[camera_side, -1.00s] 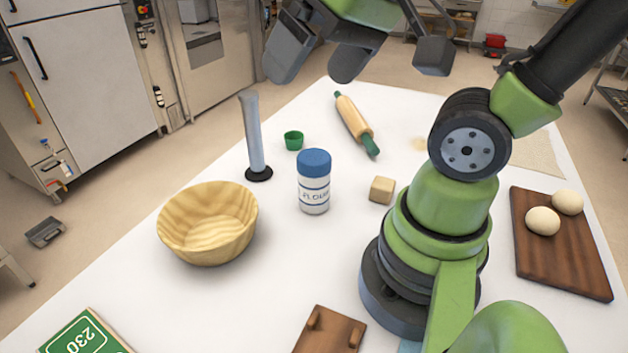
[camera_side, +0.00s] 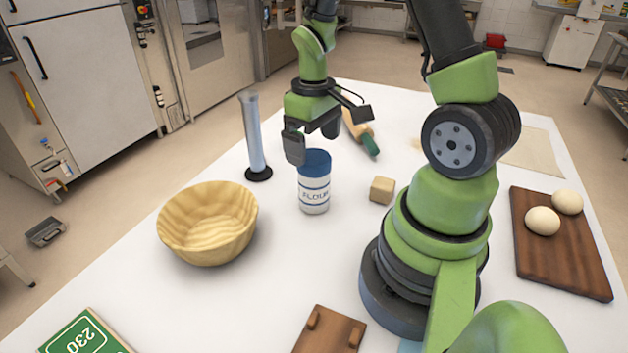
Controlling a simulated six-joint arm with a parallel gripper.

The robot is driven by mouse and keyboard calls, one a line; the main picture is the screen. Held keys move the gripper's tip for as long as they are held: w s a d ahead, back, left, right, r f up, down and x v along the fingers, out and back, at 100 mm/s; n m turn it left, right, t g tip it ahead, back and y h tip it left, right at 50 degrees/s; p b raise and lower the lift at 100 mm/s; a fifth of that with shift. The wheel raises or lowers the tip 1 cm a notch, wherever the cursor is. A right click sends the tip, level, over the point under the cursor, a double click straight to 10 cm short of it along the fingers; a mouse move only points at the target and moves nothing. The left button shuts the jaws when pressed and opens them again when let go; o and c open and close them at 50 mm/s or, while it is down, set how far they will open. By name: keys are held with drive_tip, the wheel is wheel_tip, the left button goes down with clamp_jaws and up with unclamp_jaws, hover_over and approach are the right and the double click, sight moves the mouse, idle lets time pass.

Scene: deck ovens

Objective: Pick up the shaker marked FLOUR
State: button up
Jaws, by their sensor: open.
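The shaker marked FLOUR (camera_side: 314,190) stands upright on the white table. It has a white body with blue bands and a blue lid. My gripper (camera_side: 312,147) is open and empty, pointing down at the shaker's lid. One finger shows at the lid's left edge and another in front of or above its top right. I cannot tell whether either finger touches the lid.
A wooden bowl (camera_side: 207,225) stands left of the shaker, and a grey upright cylinder (camera_side: 254,135) behind it. A small wooden block (camera_side: 382,190) lies to the right. A rolling pin (camera_side: 359,132) lies behind. A board (camera_side: 560,255) with dough balls is far right.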

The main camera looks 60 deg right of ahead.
sight(314, 156)
drive_tip(key=shift+f, duration=2.95)
drive_tip(key=c, duration=1.1)
drive_tip(key=shift+r, duration=0.15)
